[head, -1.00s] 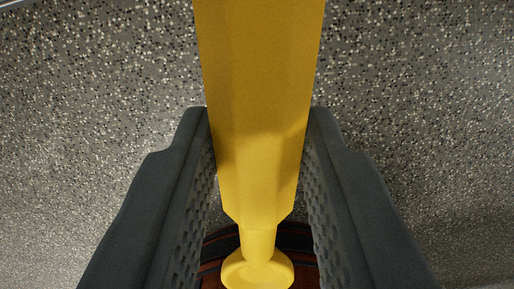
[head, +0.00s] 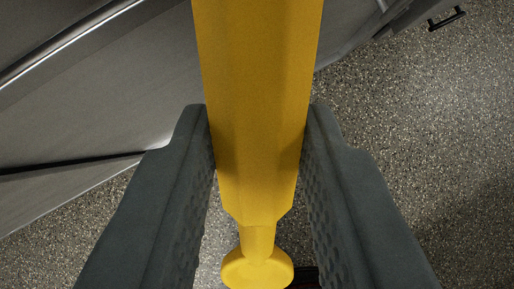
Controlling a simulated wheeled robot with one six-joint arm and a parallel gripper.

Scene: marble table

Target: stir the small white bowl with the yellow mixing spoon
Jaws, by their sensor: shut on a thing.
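The yellow mixing spoon (head: 258,130) runs from the top edge down the middle of the head view. It narrows to a neck and a round knob near the bottom edge. My gripper (head: 258,115) is shut on the spoon, with one dark grey finger on each side of it. The far end of the spoon is cut off by the top of the picture. The small white bowl is not in view, and neither is the marble table.
A speckled floor (head: 420,130) lies below. A grey metal appliance or cabinet front (head: 90,95) with a long bar fills the upper left. A cabinet edge with a black handle (head: 446,18) is at the upper right. Open floor shows on the right.

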